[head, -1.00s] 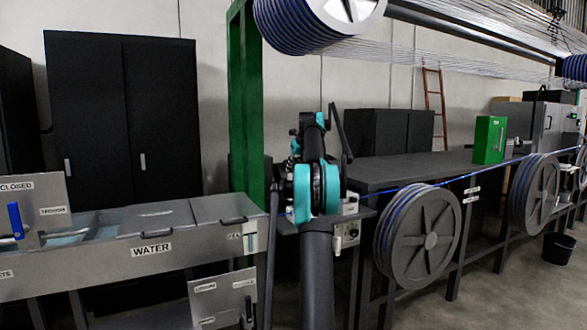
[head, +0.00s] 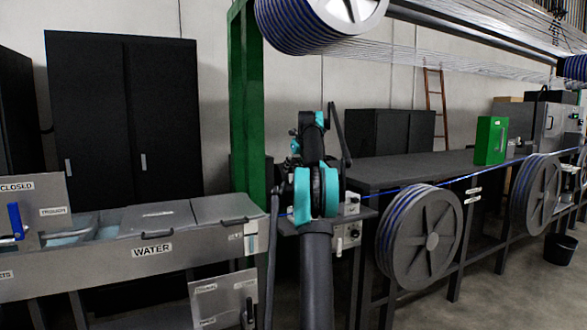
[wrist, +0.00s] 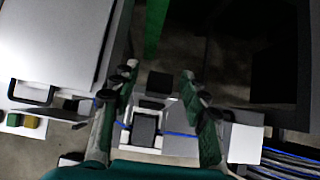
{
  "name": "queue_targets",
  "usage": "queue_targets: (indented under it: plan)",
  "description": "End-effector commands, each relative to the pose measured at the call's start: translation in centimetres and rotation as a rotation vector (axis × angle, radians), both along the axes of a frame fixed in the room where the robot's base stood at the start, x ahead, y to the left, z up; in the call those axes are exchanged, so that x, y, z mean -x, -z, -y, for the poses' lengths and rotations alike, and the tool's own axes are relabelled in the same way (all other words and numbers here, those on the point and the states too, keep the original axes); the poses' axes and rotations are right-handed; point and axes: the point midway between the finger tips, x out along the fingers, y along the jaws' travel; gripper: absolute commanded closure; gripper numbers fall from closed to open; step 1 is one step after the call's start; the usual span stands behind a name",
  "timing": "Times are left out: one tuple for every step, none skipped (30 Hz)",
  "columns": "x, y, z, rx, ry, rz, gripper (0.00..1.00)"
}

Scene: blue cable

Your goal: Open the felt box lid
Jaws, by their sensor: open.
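In the wrist view my gripper (wrist: 158,82) is open, with one finger on each side of the picture and nothing between the pads. Below and between the fingers is a small light box with a dark top (wrist: 145,128), which looks like the felt box. The blue cable (wrist: 178,134) runs out of its right side. A small dark square piece (wrist: 159,82) lies just above it in the picture; I cannot tell whether it belongs to the lid. No finger clearly touches the box. In the head view my arm hides the gripper and most of the box area.
The water trough (head: 150,249) with handled lids stands at the left, beside a green post (head: 247,110). A dark table (head: 420,170) and large cable reels (head: 432,240) are at the right. A green box (head: 491,140) stands on the table.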

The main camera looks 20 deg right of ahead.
Motion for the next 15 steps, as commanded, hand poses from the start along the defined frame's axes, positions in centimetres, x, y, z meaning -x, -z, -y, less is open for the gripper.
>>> queue_targets:
  plan:
    - [0.0, 0.0, 0.0, 0.0, 0.0, 0.0, 0.55]
    - [0.0, 0.0, 0.0, 0.0, 0.0, -0.001, 0.55]
    - [0.1, -0.1, 0.0, 0.0, 0.0, -0.001, 0.55]
    - [0.2, -0.2, 0.0, 0.0, 0.0, -0.001, 0.55]
    - [0.3, -0.3, 0.0, 0.0, 0.0, -0.001, 0.55]
    - [0.5, -0.6, 0.1, 0.0, 0.0, -0.001, 0.55]
    - [0.7, -0.8, 0.1, -0.001, 0.001, -0.001, 0.55]
    - [0.9, -1.2, 0.1, -0.001, 0.001, -0.001, 0.55]
    - [1.3, -1.7, 0.1, -0.001, 0.001, -0.001, 0.55]
    - [1.7, -2.1, 0.1, -0.001, 0.001, -0.001, 0.55]
    - [2.1, -2.6, 0.1, -0.001, 0.002, -0.001, 0.55]
    - [2.5, -3.2, 0.2, -0.001, 0.002, -0.001, 0.55]
    - [2.9, -3.7, 0.2, -0.001, 0.002, -0.001, 0.55]
    - [3.3, -4.2, 0.2, -0.001, 0.002, -0.001, 0.55]
    - [3.8, -4.9, 0.1, -0.001, 0.001, -0.001, 0.55]
